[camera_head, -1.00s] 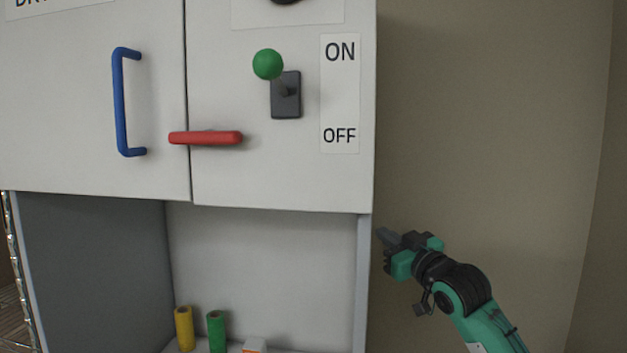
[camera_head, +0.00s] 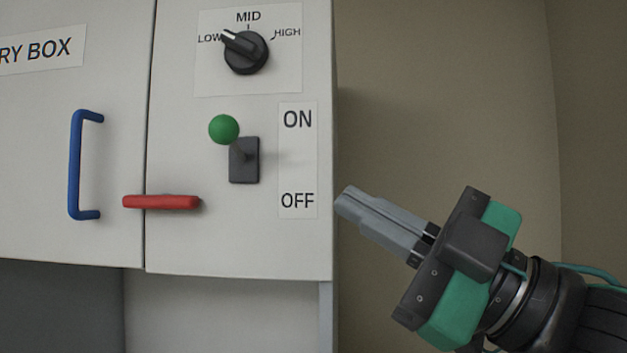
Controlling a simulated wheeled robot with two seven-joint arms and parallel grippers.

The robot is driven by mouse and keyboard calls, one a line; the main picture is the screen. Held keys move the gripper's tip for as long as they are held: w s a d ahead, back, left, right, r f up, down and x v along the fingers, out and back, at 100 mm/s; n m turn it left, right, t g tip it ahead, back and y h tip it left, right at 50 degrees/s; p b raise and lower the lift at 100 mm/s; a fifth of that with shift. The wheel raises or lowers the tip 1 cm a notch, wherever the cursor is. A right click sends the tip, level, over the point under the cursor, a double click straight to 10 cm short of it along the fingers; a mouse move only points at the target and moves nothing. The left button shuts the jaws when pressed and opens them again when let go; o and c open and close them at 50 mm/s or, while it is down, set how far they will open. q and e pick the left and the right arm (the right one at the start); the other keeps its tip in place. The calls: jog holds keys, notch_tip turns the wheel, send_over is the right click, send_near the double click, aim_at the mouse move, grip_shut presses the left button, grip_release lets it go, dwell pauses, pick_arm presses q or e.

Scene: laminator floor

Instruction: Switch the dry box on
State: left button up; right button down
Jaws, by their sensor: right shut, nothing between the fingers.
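The dry box (camera_head: 60,150) is a white cabinet at the left, with its sign cut off by the picture's edge. On its right-hand front panel a lever with a green ball knob (camera_head: 224,129) stands out from a dark plate (camera_head: 244,172). The lever tilts upward, its knob near the height of ON on the ON/OFF label (camera_head: 298,160). My right gripper (camera_head: 346,200) is shut and empty, just right of the cabinet's edge in the picture, lower than the knob and apart from it. My left gripper is out of view.
A black dial (camera_head: 246,53) above the lever points to LOW. A red bar (camera_head: 161,202) lies level across the seam between the panels, left of and below the lever. A blue handle (camera_head: 76,165) is on the left door. Bare wall (camera_head: 440,100) fills the right.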

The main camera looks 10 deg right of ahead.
aim_at(235, 136)
jog(key=p+x, duration=0.5)
jog(key=x, duration=0.7)
jog(key=shift+r, duration=0.15)
jog(key=shift+w+a+r+p, duration=0.15)
jog(key=shift+w+a+p, duration=0.2)
jog(key=shift+a+p, duration=0.1)
jog(key=shift+w+d+r, duration=0.1)
jog(key=shift+r, duration=0.8)
